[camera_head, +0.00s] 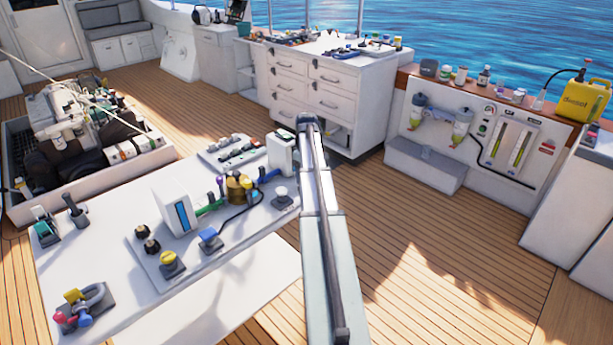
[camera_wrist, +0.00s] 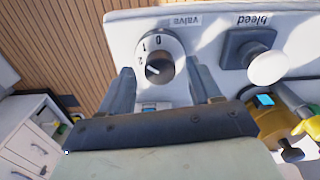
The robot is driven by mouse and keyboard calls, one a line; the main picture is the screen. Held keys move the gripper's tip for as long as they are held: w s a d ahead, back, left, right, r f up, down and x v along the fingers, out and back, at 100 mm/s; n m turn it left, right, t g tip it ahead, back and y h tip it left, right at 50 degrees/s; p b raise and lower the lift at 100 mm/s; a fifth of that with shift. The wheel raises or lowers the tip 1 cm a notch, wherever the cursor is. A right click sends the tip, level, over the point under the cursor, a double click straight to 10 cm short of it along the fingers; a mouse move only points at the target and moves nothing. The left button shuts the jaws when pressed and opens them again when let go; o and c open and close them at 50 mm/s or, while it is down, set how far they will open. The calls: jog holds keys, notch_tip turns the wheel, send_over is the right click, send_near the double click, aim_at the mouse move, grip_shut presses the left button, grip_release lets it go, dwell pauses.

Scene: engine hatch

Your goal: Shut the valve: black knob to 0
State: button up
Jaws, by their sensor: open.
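The black knob (camera_wrist: 159,68) sits in the middle of a round white dial marked 0, 1 and 2, on a white panel with an upside-down "valve" label. Its light mark points left and slightly down in the wrist view, nearest the 2 and away from the 0. My gripper (camera_wrist: 162,82) is open, one dark finger on each side of the dial, with clear gaps to the knob. Whether the fingertips reach the knob's height I cannot tell. In the head view my arm hides the knob and the gripper.
The white "bleed" button (camera_wrist: 268,67) on its dark base stands close to the right finger; it also shows in the head view (camera_head: 281,192). A brass fitting (camera_head: 238,188) and hoses lie nearby on the white table (camera_head: 120,215). A drawer cabinet (camera_head: 320,90) stands behind.

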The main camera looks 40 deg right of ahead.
jog(key=shift+f, duration=0.45)
jog(key=c, duration=1)
jog(key=shift+c, duration=0.2)
jog(key=m, duration=0.4)
jog(key=shift+m, duration=0.4)
jog(key=m, duration=0.5)
